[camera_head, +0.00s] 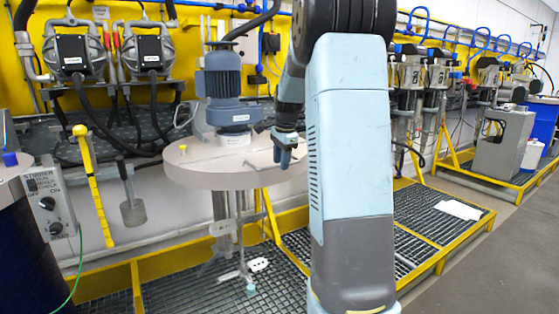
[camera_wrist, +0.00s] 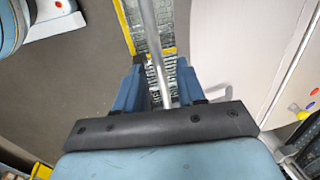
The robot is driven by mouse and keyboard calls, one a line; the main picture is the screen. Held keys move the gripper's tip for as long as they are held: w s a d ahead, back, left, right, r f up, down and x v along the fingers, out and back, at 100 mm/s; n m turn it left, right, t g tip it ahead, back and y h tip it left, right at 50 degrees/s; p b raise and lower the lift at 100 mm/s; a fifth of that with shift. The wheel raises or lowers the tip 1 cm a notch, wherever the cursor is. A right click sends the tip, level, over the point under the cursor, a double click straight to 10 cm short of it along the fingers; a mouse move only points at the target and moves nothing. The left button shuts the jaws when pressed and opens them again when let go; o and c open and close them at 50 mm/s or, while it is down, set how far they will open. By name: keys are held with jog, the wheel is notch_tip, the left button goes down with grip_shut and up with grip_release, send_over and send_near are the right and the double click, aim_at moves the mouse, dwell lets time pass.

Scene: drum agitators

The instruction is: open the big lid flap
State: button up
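The round beige lid (camera_head: 205,172) sits under a blue motor (camera_head: 222,85) in the head view. A flap seam on it is too small to make out there. In the wrist view a pale panel (camera_wrist: 228,45), apparently the lid, fills the right side, with a thin line across it. My gripper (camera_head: 284,160) points down at the lid's right edge. In the wrist view its blue fingers (camera_wrist: 158,85) stand apart on either side of a grey metal bar (camera_wrist: 150,30), with gaps beside the bar. Whether the bar belongs to the flap is unclear.
A yellow-handled tool (camera_head: 93,185) and a control box (camera_head: 48,200) stand left of the lid. Stirrer rods (camera_head: 240,255) hang below it over the grating (camera_head: 190,292). Pumps (camera_head: 150,50) line the yellow wall. Open floor (camera_head: 500,270) lies at right.

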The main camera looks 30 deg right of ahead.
grip_shut()
dwell(0.5)
